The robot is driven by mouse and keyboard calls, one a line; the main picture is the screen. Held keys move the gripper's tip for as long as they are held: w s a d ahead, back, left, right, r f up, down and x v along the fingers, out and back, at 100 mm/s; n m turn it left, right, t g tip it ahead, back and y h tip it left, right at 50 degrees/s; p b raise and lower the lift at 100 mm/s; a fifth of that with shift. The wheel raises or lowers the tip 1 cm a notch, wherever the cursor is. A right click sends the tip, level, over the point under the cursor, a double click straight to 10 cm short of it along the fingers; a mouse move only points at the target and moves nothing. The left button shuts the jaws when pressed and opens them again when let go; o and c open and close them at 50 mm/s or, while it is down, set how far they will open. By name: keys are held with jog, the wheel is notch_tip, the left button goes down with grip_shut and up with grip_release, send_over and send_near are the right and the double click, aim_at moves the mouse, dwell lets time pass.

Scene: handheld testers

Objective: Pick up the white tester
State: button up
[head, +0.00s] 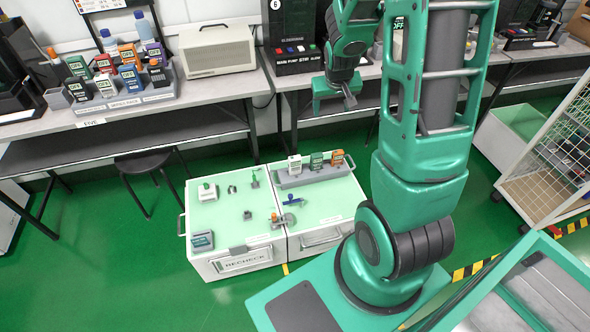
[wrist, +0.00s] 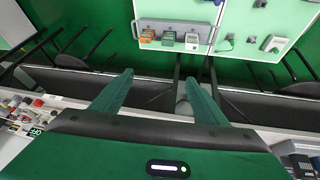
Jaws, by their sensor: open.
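A white tester (head: 295,165) stands upright at the left end of a grey tray (head: 313,177), beside a green tester (head: 316,161) and an orange tester (head: 337,158). In the wrist view the same row is reversed, with the white tester (wrist: 192,42) at the right end. Another white device (head: 207,191) lies on the left part of the green-topped cabinet; it also shows in the wrist view (wrist: 273,43). My gripper (head: 334,100) is open and empty, high beyond the tray near the bench front. Its fingers (wrist: 159,80) point toward the tray in the wrist view, apart from it.
The low cabinets (head: 230,215) also carry small parts, a blue tool (head: 294,199) and a dark grey device (head: 202,241). A bench (head: 215,87) with a tester rack (head: 125,99) runs behind. A black stool (head: 150,163) stands left. A wire cage trolley (head: 545,165) stands right.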

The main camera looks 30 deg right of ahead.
jog(key=w+d+f+n+t, duration=0.1)
jog(key=w+f+t, duration=0.1)
jog(key=w+f, duration=0.8)
jog(key=t, duration=0.4)
send_over(296, 162)
jog(key=s+d, duration=0.1)
jog(key=d, duration=0.1)
notch_tip(296, 162, down, 16)
jog(key=s+a+f, duration=0.1)
jog(key=f, duration=0.2)
jog(key=s+a+f+t, duration=0.1)
jog(key=f, duration=0.2)
jog(key=s+f+t, duration=0.1)
jog(key=f, duration=0.2)
jog(key=shift+a+f, duration=0.25)
jog(key=shift+a, duration=0.15)
jog(key=shift+s+a+f+t, duration=0.15)
jog(key=shift+s+f+t, duration=0.15)
jog(key=shift+f, duration=0.2)
jog(key=shift+h, duration=0.3)
jog(key=x, duration=0.5)
jog(key=shift+x, duration=2.85)
jog(key=shift+w+a+r, duration=0.1)
jog(key=shift+a, duration=0.1)
